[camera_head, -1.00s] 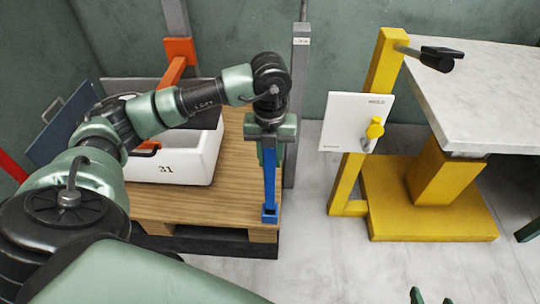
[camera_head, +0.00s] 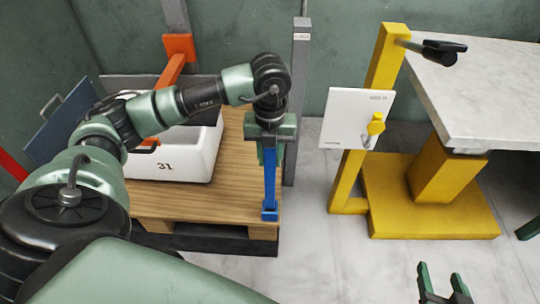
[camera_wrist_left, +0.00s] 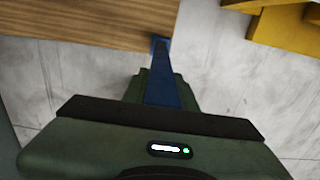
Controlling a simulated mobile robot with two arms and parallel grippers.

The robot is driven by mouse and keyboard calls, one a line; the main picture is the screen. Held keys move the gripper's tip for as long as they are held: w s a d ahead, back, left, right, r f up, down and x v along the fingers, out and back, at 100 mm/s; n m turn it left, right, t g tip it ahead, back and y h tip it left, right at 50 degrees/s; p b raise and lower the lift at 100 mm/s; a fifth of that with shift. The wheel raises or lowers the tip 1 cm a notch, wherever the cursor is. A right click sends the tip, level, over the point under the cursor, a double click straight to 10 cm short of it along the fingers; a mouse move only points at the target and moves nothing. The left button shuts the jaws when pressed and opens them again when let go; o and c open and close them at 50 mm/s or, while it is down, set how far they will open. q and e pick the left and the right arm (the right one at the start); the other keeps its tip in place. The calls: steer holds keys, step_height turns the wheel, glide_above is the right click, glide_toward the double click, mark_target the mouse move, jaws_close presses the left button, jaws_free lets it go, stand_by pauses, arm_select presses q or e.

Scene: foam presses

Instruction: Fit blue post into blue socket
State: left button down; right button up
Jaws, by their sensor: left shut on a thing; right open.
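The blue post (camera_head: 269,180) hangs upright below my left gripper (camera_head: 269,150), which is shut on its upper part. The post also shows in the left wrist view (camera_wrist_left: 162,80), running away from the jaws. In the head view its lower end meets the blue socket (camera_head: 270,215) at the front right corner of the wooden pallet; whether it is seated in the socket I cannot tell. In the left wrist view a bit of blue (camera_wrist_left: 160,43) shows around the post's far end at the pallet edge. My right gripper (camera_head: 444,285) is open and empty at the bottom right.
A white bin (camera_head: 190,160) marked 31 stands on the wooden pallet (camera_head: 190,205). A grey post (camera_head: 299,110) rises just behind my left gripper. A yellow press stand (camera_head: 430,210) with a white panel (camera_head: 350,118) stands right, beside a marble-topped table (camera_head: 490,100). The floor between is clear.

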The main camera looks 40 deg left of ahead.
steer(key=shift+s+f, duration=0.1)
stand_by(0.3)
steer(key=shift+s+d+f, duration=0.1)
steer(key=shift+f, duration=0.1)
steer(key=shift+s+d+f+g, duration=0.15)
steer(key=shift+s+f+g, duration=0.2)
steer(key=shift+g, duration=0.15)
stand_by(1.3)
steer(key=shift+w+r, duration=0.15)
arm_select(q)
steer(key=shift+f, duration=0.35)
steer(key=shift+f+b, duration=0.4)
arm_select(e)
steer(key=shift+w+a+r+t+y, duration=0.15)
steer(key=shift+w+a+r+t, duration=0.1)
steer(key=shift+w+r+t, duration=0.3)
steer(key=shift+w+a+r+t+y, duration=0.15)
steer(key=shift+w+r+t, duration=0.25)
steer(key=shift+r, duration=0.4)
steer(key=shift+w+a+r+t+y, duration=0.1)
steer(key=shift+w+a+r+t, duration=0.2)
steer(key=shift+w+r+t, duration=0.25)
arm_select(q)
steer(key=shift+f, duration=0.15)
arm_select(e)
steer(key=shift+a+r, duration=0.1)
steer(key=shift+r, duration=0.35)
